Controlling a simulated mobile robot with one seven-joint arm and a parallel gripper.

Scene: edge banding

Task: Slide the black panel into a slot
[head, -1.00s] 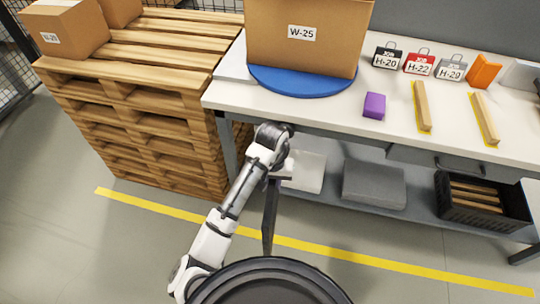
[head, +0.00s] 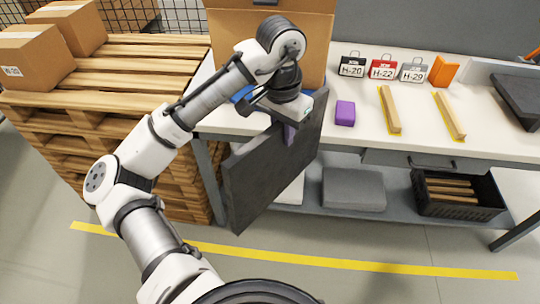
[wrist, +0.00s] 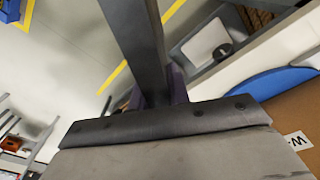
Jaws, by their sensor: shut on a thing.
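The black panel (head: 262,176) hangs on edge in front of the workbench's front edge, tilted in the head view. My gripper (head: 290,130) is shut on its upper edge, with purple fingers showing on the panel. In the wrist view the panel (wrist: 138,40) runs upward as a narrow dark edge from between the purple fingers of my gripper (wrist: 158,92). I cannot make out a slot for certain. Two wooden strips on yellow marks, one at left (head: 390,109) and one at right (head: 448,116), lie on the bench top, apart from the panel.
A cardboard box on a blue disc (head: 243,96) stands behind my arm. A purple block (head: 345,113), job tags (head: 382,68) and an orange piece (head: 443,71) are on the bench (head: 365,140). A pallet stack (head: 110,100) stands at left. Floor in front is clear.

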